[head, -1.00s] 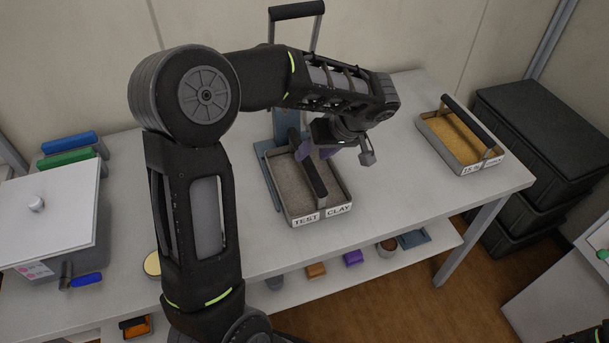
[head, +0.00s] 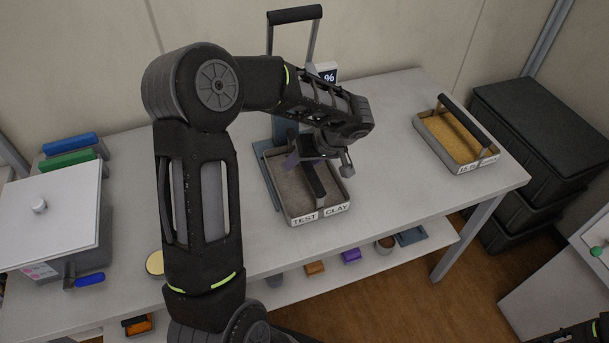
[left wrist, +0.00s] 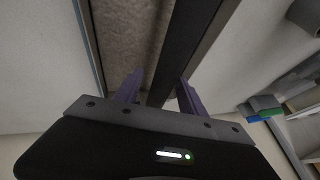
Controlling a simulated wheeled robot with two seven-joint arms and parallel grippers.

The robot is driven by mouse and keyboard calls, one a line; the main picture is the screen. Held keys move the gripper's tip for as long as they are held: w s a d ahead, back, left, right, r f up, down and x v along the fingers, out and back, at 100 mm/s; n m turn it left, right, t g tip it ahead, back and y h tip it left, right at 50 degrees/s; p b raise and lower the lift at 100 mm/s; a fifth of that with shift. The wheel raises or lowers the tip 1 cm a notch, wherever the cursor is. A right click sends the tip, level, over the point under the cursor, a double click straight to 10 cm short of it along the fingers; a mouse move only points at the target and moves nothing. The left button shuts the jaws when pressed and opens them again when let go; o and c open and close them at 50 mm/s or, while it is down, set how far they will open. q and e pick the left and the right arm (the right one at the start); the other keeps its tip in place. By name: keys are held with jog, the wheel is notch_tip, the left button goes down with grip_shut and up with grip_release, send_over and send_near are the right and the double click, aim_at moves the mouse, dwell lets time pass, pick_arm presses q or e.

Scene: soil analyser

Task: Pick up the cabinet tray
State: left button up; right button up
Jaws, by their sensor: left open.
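A grey tray (head: 338,197) of grey-brown soil, labelled TEST and CLAY, rests on the blue-grey stand (head: 271,187) in the middle of the bench. It has a dark bar handle (head: 315,180). Another tray (head: 438,152), with yellow-brown filling and a dark handle (head: 461,117), stands at the bench's right end. I cannot tell which is called the cabinet tray. My left gripper (head: 308,160) is open over the clay tray's far part. In the left wrist view, the dark handle (left wrist: 190,35) runs between the purple fingers (left wrist: 158,92); contact is not visible. My right gripper is not seen.
A white-lidded box (head: 50,215) stands at the bench's left. A tall handle (head: 296,14) and a % display (head: 327,73) rise behind the clay tray. Black crates (head: 540,125) stand at the right. Bench between the trays is clear.

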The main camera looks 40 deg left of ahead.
pick_arm(q)
jog(key=shift+a+f, duration=0.35)
jog(key=shift+f, duration=0.3)
grip_shut()
dwell(0.5)
dwell(0.9)
